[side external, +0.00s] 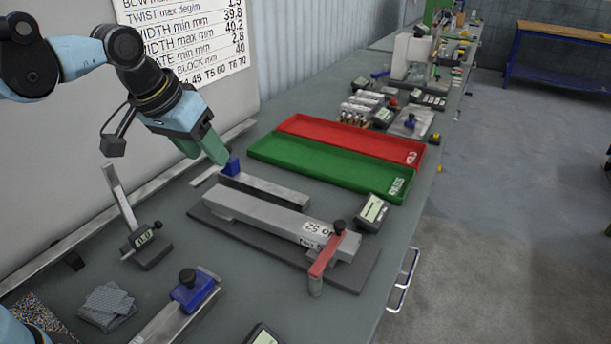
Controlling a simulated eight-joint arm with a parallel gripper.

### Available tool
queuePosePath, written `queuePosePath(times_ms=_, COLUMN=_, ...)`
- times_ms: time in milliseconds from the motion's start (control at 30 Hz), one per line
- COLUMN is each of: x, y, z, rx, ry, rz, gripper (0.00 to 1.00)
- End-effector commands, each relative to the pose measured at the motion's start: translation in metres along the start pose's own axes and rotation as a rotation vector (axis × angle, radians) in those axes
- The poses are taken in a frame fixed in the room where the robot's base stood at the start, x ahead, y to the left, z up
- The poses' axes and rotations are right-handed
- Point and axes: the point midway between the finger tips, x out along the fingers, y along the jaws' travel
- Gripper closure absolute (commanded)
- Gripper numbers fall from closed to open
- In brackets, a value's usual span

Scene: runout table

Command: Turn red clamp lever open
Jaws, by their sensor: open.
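The red clamp lever (326,256) is at the right end of the grey clamped bar, with a black knob beside its upper end. The grey bar (262,212) lies on a dark base plate (352,279). My gripper (218,156), with green fingers, is at the upper left, above the blue block and well away from the lever. The fingers overlap in this view, so the gap between them does not show. I see nothing held.
A blue block (231,166) sits at the end of a flat steel strip behind the bar. Green (330,167) and red (350,138) trays lie farther back. A digital height gauge (147,245) stands at left.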

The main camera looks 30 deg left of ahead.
Motion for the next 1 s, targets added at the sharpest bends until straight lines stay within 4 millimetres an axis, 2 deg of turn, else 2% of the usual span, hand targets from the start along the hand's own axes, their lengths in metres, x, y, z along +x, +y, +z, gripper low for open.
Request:
queuePosePath(times_ms=33, x=0.001, y=0.011, z=-0.014, rx=-0.006, ry=-0.025, rz=0.004, gripper=0.48)
queuePosePath(times_ms=200, x=0.008, y=0.044, z=-0.048, rx=-0.040, ry=-0.109, rz=0.004, gripper=0.48)
queuePosePath(times_ms=500, x=0.038, y=0.108, z=-0.087, rx=-0.093, ry=-0.253, rz=-0.024, gripper=0.48)
queuePosePath(times_ms=667, x=0.061, y=0.144, z=-0.095, rx=-0.117, ry=-0.325, rz=-0.052, gripper=0.48)
queuePosePath(times_ms=800, x=0.081, y=0.170, z=-0.093, rx=-0.137, ry=-0.378, rz=-0.082, gripper=0.48)
queuePosePath(times_ms=1000, x=0.098, y=0.191, z=-0.086, rx=-0.153, ry=-0.422, rz=-0.113, gripper=0.48)
